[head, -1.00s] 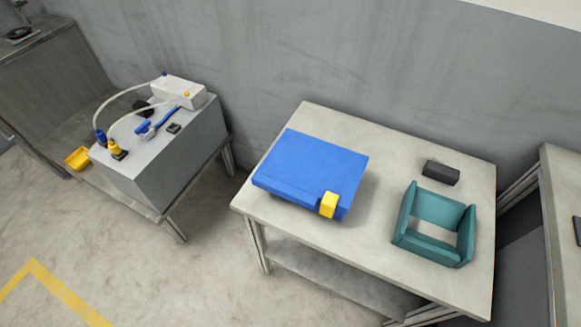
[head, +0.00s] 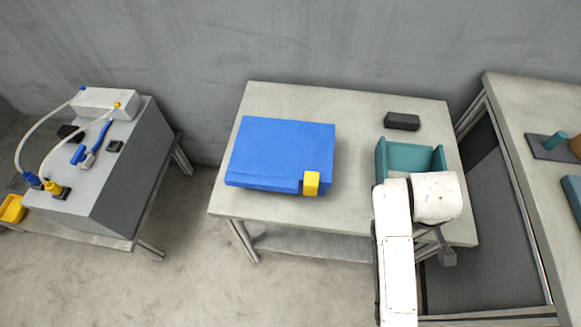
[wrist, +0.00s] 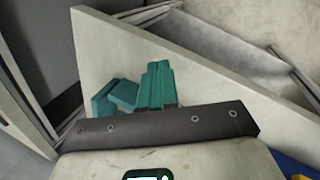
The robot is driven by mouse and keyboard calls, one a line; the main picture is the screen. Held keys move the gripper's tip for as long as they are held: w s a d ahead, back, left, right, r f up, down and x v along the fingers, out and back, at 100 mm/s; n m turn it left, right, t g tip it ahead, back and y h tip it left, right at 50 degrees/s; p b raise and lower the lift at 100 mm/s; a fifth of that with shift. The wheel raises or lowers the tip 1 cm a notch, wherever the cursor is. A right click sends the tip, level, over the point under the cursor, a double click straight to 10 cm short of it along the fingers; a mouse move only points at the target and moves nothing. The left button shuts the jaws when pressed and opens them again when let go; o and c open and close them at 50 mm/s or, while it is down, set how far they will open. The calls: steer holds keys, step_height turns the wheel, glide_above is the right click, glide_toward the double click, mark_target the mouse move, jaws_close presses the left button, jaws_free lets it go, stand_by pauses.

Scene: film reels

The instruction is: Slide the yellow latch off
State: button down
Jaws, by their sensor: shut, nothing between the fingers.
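The yellow latch (head: 311,183) sits on the front edge of a flat blue case (head: 280,145), near its right corner, on the middle table (head: 225,195). In the wrist view a strip of the blue case (wrist: 291,166) shows at the bottom right, with a bit of yellow (wrist: 300,177) at the edge. My gripper (head: 447,257) is shut and empty at the table's front right edge, well right of the latch and apart from it.
A teal open box (head: 412,155) stands right of the case, partly hidden by my white arm. A black block (head: 402,121) lies behind it. A grey bench with hoses (head: 105,150) is at left, another table (head: 520,100) at right. Tabletop between case and box is clear.

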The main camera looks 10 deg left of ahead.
steer(key=w+a+r+n, duration=0.3)
steer(key=w+a+r, duration=0.1)
steer(key=w+a, duration=0.5)
step_height(320, 180, up, 7)
steer(key=n, duration=0.6)
glide_above(294, 179)
steer(key=w+d, duration=0.3)
steer(key=shift+s+a+f+g, duration=0.1)
steer(key=shift+s+a+g, duration=0.1)
steer(key=shift+g, duration=0.2)
steer(key=s+a+r+n, duration=0.25)
steer(key=a+r, duration=0.25)
steer(key=a, duration=0.5)
steer(key=shift+n+h, duration=0.3)
steer(key=shift+n, duration=0.05)
steer(key=x, duration=1)
steer(key=shift+a+f, duration=0.15)
steer(key=shift+f, duration=0.2)
steer(key=d, duration=0.1)
steer(key=d+p, duration=0.1)
steer(key=shift+s+d+r, duration=0.1)
steer(key=shift+d+r, duration=0.15)
steer(key=shift+d, duration=0.05)
steer(key=shift+d+f, duration=0.1)
steer(key=shift+d, duration=0.6)
